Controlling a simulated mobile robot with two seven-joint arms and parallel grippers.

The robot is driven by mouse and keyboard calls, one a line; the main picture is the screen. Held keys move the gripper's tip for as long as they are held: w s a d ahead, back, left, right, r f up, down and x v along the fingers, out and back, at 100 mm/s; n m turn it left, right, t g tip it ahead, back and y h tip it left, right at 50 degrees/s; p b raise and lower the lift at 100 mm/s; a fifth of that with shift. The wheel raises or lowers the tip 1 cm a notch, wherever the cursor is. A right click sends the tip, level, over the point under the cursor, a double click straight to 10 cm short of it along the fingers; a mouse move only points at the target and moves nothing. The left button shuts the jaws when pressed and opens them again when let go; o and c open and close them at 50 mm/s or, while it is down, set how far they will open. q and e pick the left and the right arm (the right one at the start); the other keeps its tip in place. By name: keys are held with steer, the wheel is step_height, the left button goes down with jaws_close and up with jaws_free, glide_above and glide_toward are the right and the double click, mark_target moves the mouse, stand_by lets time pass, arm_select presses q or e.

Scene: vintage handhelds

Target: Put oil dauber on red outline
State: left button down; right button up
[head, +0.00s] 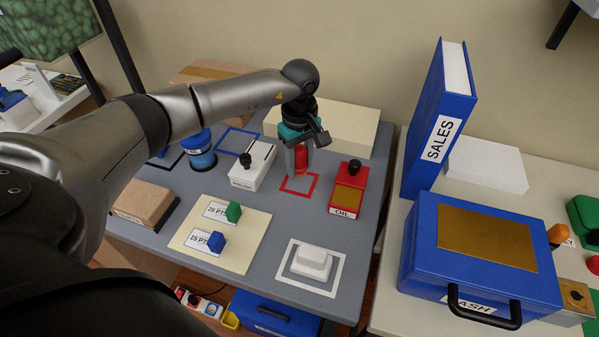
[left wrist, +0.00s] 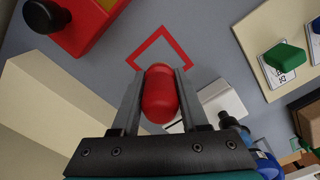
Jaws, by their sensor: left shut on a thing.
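My left gripper (head: 300,165) is shut on the red oil dauber (head: 301,156), with a finger on each side. In the left wrist view the dauber (left wrist: 160,93) sits between the two fingers. The red outline (head: 299,193) is a square on the grey table. In the head view the dauber is at the outline's far edge, and in the left wrist view it covers part of the outline (left wrist: 164,33). I cannot tell whether the dauber touches the table. My right gripper is not in view.
A red OIL box (head: 343,198) with a black knob stands just right of the outline. A white box (head: 249,174) with a black knob stands to its left. A cream box (head: 345,128) lies behind. The table in front of the outline is clear up to a white block (head: 311,262).

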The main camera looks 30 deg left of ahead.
mark_target(300, 173)
arm_select(q)
steer(key=shift+f, duration=1.6)
steer(key=shift+b, duration=0.3)
steer(key=shift+f, duration=0.2)
steer(key=shift+c, duration=2.1)
jaws_free()
steer(key=shift+r, duration=0.15)
steer(key=shift+r, duration=0.35)
step_height(300, 173, up, 12)
steer(key=shift+f+p, duration=0.25)
steer(key=shift+p, duration=0.75)
steer(key=shift+s+f, duration=0.1)
